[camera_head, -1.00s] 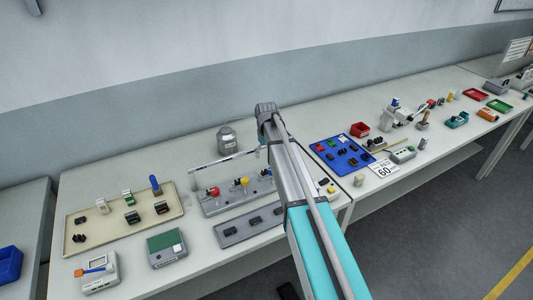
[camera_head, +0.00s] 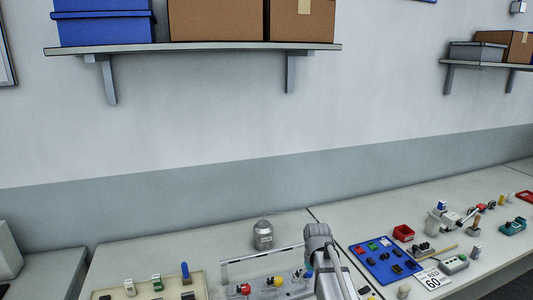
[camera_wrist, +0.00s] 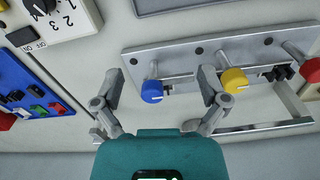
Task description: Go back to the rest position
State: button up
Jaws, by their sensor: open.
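My gripper (camera_wrist: 160,82) is open, with its two fingers spread apart in the wrist view. A blue knob (camera_wrist: 151,92) shows between the fingers, and a yellow knob (camera_wrist: 234,80) is just right of the right finger. Both sit on a grey metal panel (camera_wrist: 215,52). I cannot tell how far the fingertips are from the panel; nothing shows gripped. In the head view my arm covers the front of the bench, and my fingers are hidden. The panel's red knob (camera_head: 243,289) and yellow knob (camera_head: 275,282) show left of the arm.
A silver jar (camera_head: 263,236) stands behind the panel. A tray (camera_head: 150,285) with parts lies at left. A wall shelf (camera_head: 200,47) holds boxes above the bench.

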jog(key=s+d+m, duration=0.1)
jog(key=s+m, duration=0.1)
jog(key=s, duration=1.4)
jog(key=shift+d, duration=0.1)
dwell(0.3)
